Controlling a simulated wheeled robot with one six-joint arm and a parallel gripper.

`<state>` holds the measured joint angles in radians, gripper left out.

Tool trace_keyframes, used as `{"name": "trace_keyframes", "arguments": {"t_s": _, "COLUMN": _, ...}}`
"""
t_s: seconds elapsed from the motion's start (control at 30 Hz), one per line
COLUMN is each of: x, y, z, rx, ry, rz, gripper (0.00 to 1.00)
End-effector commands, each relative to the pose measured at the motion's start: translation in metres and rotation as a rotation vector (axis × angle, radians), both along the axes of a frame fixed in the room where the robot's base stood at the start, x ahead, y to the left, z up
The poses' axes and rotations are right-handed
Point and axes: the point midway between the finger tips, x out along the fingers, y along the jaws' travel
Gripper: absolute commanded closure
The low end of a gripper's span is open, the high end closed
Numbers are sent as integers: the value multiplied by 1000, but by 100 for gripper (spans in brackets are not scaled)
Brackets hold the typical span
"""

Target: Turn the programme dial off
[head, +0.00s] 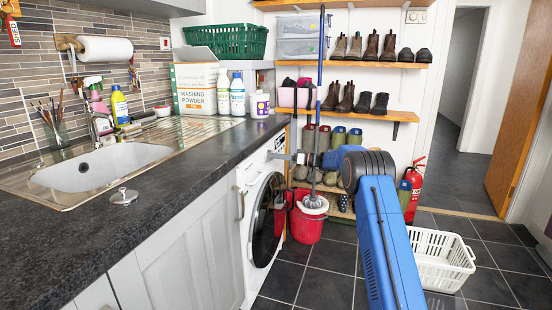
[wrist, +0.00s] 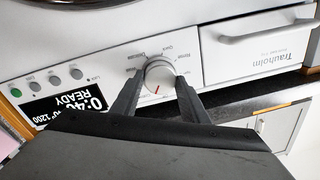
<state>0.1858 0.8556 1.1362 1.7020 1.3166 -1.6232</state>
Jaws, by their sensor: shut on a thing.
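The programme dial (wrist: 161,73) is a round pale knob on the white control panel of the washing machine (head: 246,240). Its red mark points down in the wrist view, and printed labels ring it. My gripper (wrist: 160,80) has one dark finger on each side of the dial and is shut on it. The display (wrist: 75,106) is lit and reads upside down "0:40" and "READY". In the head view my gripper (head: 284,156) is at the machine's upper front, and the dial is too small to make out there.
The dark worktop (head: 185,165) overhangs the machine. A red bucket (head: 306,227) with a mop stands close beside it. A white laundry basket (head: 440,262) is on the floor at right. The detergent drawer (wrist: 258,45) is beside the dial.

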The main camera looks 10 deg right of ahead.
Motion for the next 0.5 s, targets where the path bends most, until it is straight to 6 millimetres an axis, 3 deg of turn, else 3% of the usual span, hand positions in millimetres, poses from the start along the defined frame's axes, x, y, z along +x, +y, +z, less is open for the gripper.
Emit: {"name": "trace_keyframes", "arguments": {"t_s": 0.5, "x": -1, "y": 0, "z": -1, "rx": -216, "ry": -371, "rz": 1, "gripper": 82}}
